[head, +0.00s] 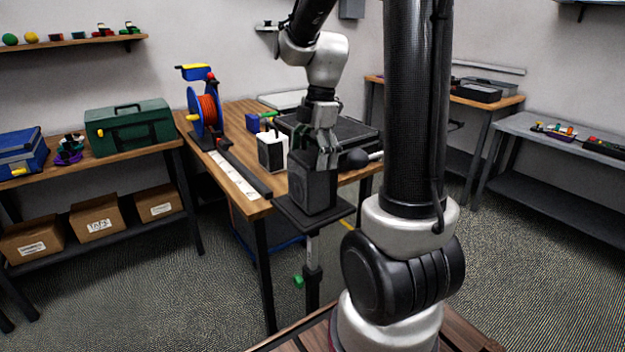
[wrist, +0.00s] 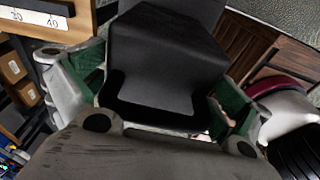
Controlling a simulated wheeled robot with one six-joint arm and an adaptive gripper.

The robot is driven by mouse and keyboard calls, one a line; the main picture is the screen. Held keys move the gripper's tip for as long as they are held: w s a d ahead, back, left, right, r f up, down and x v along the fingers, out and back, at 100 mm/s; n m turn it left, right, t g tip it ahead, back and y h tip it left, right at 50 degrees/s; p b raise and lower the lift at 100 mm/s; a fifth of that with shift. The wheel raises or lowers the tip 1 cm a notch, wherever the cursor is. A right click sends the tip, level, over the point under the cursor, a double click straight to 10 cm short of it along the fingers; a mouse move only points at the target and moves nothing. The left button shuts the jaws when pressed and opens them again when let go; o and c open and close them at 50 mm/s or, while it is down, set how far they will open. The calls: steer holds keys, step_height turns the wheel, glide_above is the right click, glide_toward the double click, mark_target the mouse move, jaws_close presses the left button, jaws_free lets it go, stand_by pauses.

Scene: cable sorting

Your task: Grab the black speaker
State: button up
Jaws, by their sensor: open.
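The black speaker (head: 312,190) is a dark box standing upright on a small black stand plate (head: 340,211) at the front of the wooden table. My gripper (head: 326,158) is at the speaker's top, pointing down. In the wrist view the speaker (wrist: 160,50) fills the middle, between the green-padded fingers of my gripper (wrist: 158,92). The fingers are open, one on each side of it. Small gaps seem to show beside the speaker, but contact is hard to judge. The speaker's lower part is hidden in the wrist view.
The wooden table (head: 240,187) behind holds a cable reel (head: 207,108), a white-and-black box (head: 271,152) and a large black case (head: 345,135). A round black knob (head: 357,158) is just right of my gripper. My arm column blocks the right middle.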

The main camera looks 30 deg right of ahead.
steer(key=shift+c, duration=0.4)
steer(key=c, duration=1.4)
steer(key=shift+c, duration=1.3)
steer(key=shift+r, duration=0.15)
